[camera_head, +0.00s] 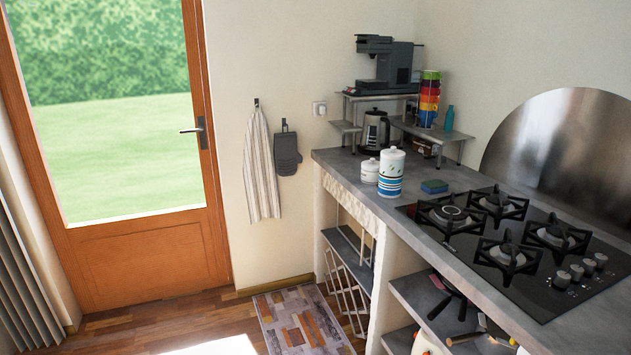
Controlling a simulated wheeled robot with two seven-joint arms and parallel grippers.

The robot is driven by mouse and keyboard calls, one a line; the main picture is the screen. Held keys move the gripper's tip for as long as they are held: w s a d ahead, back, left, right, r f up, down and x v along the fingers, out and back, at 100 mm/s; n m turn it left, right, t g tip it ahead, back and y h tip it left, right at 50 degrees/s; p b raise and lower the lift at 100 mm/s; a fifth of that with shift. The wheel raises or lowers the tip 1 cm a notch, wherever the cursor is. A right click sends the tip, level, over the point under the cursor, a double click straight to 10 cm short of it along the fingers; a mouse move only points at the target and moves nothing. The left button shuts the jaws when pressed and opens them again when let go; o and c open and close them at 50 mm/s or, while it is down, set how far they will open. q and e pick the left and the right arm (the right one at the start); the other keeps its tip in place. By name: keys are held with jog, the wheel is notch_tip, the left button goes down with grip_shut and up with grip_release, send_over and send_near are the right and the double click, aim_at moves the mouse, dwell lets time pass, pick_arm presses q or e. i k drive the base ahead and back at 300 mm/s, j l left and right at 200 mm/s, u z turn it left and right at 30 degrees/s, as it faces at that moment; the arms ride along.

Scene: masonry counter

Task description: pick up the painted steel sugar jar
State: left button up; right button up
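A white lidded jar (392,161) stands near the left end of the grey counter. Blue-striped ware (390,187) shows directly below it in the picture; I cannot tell if this is the same jar's lower part or a separate thing in front. A smaller white lidded jar (370,171) stands just to its left. I cannot tell from here which one is the painted steel sugar jar. Neither of my grippers is in view.
A blue-green sponge (434,187) and a gas hob (520,245) lie to the right on the counter (335,158).

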aim_at(369, 176)
jog(key=i+u, duration=0.3)
jog(key=i, duration=0.7)
jog(key=i+z, duration=0.75)
jog(key=i+l+z, duration=0.1)
jog(key=i+z, duration=0.35)
jog(key=z, duration=0.2)
jog(key=i+z, duration=0.35)
jog(key=u, duration=0.15)
jog(key=k, duration=0.05)
